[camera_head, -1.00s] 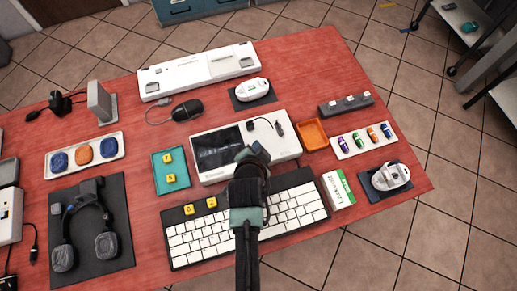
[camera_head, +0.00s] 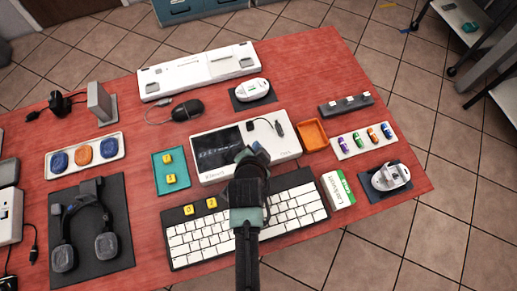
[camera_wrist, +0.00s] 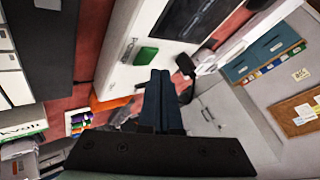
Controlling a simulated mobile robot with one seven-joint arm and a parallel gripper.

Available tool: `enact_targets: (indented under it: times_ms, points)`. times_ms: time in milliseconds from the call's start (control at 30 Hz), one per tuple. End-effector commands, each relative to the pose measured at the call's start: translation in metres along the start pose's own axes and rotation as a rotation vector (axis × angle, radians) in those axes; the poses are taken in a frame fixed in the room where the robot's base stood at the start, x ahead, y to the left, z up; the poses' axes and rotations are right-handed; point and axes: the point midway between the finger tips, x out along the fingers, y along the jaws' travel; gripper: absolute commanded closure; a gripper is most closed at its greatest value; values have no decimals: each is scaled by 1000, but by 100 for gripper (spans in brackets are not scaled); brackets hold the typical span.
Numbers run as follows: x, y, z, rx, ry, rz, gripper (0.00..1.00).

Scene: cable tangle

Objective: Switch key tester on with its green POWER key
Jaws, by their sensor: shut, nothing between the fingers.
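The key tester is a white box (camera_head: 288,148) with a dark screen (camera_head: 218,147), lying in the middle of the red table. It also shows in the wrist view (camera_wrist: 122,62), where its screen (camera_wrist: 190,18) looks dark. The green POWER key (camera_wrist: 146,55) stands out on its white face in the wrist view. In the head view my gripper hides the key. My gripper (camera_head: 252,153) is over the tester's front part. In the wrist view its fingers (camera_wrist: 160,75) are together and empty, with the tips just below the green key in the picture. I cannot tell whether they touch the tester.
A white-key keyboard (camera_head: 290,208) lies in front, partly under my arm.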

Motion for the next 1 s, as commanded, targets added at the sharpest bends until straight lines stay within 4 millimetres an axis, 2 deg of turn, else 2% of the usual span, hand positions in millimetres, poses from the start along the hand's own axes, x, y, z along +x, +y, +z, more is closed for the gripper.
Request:
enact_targets:
  times_ms: [1000]
  points:
    - [6,4,5,0,0,0,100]
